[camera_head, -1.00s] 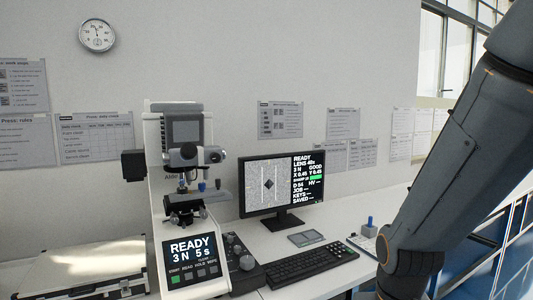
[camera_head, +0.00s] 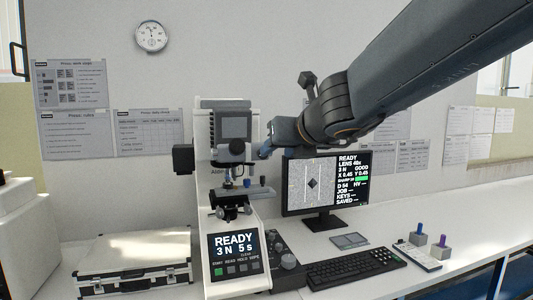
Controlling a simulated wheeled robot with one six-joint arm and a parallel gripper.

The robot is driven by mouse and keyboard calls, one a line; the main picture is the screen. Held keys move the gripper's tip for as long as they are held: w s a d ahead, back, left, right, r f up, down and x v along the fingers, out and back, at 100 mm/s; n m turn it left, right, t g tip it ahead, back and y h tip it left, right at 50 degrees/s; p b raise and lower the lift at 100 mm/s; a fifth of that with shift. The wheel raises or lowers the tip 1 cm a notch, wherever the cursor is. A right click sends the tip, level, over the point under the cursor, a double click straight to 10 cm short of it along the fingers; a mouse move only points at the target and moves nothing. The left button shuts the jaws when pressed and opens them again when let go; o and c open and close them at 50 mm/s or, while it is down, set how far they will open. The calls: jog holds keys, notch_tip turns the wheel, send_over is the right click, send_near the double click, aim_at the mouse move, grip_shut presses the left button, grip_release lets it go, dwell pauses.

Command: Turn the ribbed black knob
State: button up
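The hardness tester (camera_head: 207,160) is a white upright machine with a dark head and a lit READY screen (camera_head: 235,245). More dark knobs (camera_head: 288,261) sit on the low black control box right of the screen. The ribbing is too small to make out on any of them. My gripper (camera_head: 266,149) is at the right side of the tester's head, close to the black knob there. Its fingertips are small and partly merge with the head, so contact and opening cannot be told.
A monitor (camera_head: 298,204) stands right of the tester, below my arm, with a keyboard (camera_head: 354,267) in front. A silver case (camera_head: 133,266) lies left. Small blocks with coloured pegs (camera_head: 419,238) stand at the right.

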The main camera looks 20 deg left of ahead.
jog(key=w+a+f+m+b, duration=0.1)
jog(key=w+a+f+b, duration=0.1)
jog(key=w+a, duration=0.2)
jog(key=shift+w+a+b, duration=0.35)
jog(key=shift+w+a, duration=0.05)
jog(key=shift+w, duration=0.55)
jog(key=shift+r, duration=0.1)
grip_shut()
